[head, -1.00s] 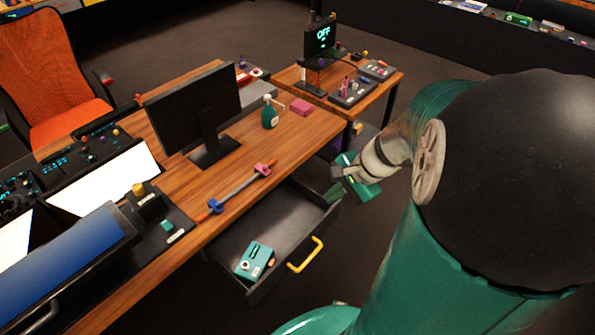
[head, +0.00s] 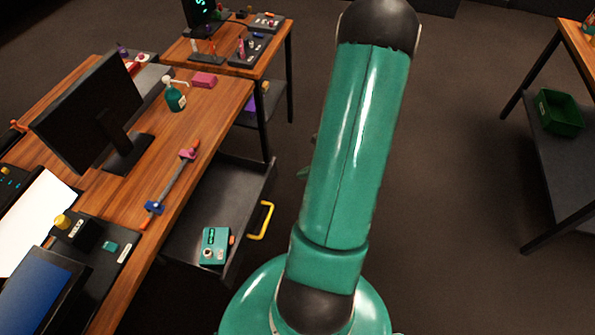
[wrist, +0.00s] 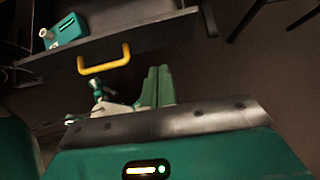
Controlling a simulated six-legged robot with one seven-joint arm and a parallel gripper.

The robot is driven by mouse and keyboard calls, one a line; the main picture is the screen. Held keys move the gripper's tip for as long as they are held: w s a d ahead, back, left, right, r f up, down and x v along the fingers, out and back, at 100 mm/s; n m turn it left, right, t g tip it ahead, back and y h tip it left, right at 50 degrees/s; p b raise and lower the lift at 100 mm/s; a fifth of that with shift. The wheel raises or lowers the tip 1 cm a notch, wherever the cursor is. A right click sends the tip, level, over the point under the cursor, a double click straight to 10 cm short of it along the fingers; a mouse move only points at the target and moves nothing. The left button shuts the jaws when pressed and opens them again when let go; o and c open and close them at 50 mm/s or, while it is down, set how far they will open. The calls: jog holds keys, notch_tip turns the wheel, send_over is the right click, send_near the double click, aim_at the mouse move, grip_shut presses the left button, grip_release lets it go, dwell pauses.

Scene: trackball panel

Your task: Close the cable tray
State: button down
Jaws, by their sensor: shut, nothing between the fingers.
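The cable tray (head: 192,222) is a dark grey drawer, pulled out from under the wooden desk. A yellow handle (head: 262,220) is on its front; the handle also shows in the wrist view (wrist: 104,64). A teal device (head: 215,246) lies inside the tray, and shows at the upper left of the wrist view (wrist: 64,31). My gripper (wrist: 156,86) has green fingers, shut and empty. In the wrist view they appear right of the handle and below the tray's front edge, apart from both. In the head view my arm hides most of the gripper.
The desk (head: 208,115) holds a monitor (head: 90,115), a green pump bottle (head: 174,97), a pink block (head: 204,80) and a rod with blue and pink clamps (head: 172,182). A shelf with a green bin (head: 558,112) stands at right. Open floor lies between.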

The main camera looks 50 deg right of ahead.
aim_at(269, 178)
jog(key=w+a+f, duration=0.1)
jog(key=w, duration=0.1)
jog(key=w+a+f, duration=0.1)
jog(key=w+f, duration=0.1)
jog(key=w, duration=0.1)
jog(key=w+a+f, duration=0.1)
jog(key=w+f, duration=0.1)
jog(key=w, duration=0.1)
jog(key=shift+w, duration=0.35)
jog(key=shift+a, duration=0.1)
jog(key=w+a, duration=0.2)
jog(key=w, duration=0.3)
jog(key=w+a, duration=0.2)
jog(key=w, duration=0.4)
jog(key=w+a, duration=0.1)
jog(key=w, duration=0.4)
jog(key=shift+w+a, duration=0.25)
jog(key=shift+a, duration=0.15)
